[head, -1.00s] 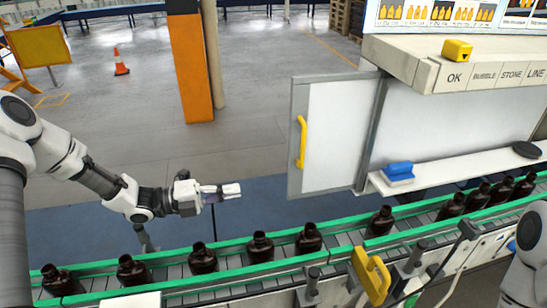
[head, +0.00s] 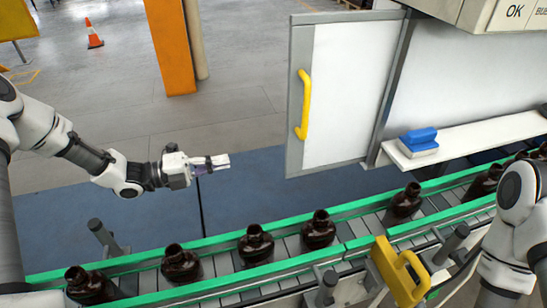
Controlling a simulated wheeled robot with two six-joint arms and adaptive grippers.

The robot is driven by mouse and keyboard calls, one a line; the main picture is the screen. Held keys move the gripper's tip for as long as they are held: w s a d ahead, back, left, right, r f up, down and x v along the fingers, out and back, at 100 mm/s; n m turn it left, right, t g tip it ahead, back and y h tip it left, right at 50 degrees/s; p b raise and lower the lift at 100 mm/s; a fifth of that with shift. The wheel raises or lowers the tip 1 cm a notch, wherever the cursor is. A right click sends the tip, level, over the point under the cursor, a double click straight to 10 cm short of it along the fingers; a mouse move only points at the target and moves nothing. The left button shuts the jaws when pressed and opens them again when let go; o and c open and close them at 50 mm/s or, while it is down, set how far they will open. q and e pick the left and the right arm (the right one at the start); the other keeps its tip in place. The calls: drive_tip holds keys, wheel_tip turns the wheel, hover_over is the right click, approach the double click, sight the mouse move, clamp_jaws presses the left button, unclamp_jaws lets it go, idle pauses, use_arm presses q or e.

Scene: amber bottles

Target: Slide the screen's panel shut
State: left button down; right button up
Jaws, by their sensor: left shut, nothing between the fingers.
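The screen's panel (head: 340,100) is a white sheet in a grey frame with a yellow vertical handle (head: 304,104) near its left edge. It sticks out to the left of the larger screen (head: 470,85), past a grey upright. My left gripper (head: 226,162) is shut and empty, to the left of the panel and lower than the handle, apart from both. My right arm (head: 515,230) shows at the right edge; its gripper is not in view.
A green-railed conveyor (head: 225,240) with several dark bottles (head: 257,243) runs below the panel. A blue eraser (head: 418,140) lies on the white ledge (head: 475,138). A yellow bracket (head: 400,272) stands at the conveyor's near side. An orange pillar (head: 171,45) stands behind.

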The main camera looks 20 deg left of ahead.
use_arm(q)
drive_tip(key=p+x, duration=0.4)
drive_tip(key=x, duration=0.9)
drive_tip(key=shift+d+r, duration=0.2)
drive_tip(key=shift+d, duration=0.15)
use_arm(e)
wheel_tip(320, 180, up, 4)
drive_tip(key=shift+s+r, duration=0.1)
use_arm(q)
drive_tip(key=shift+w, duration=0.15)
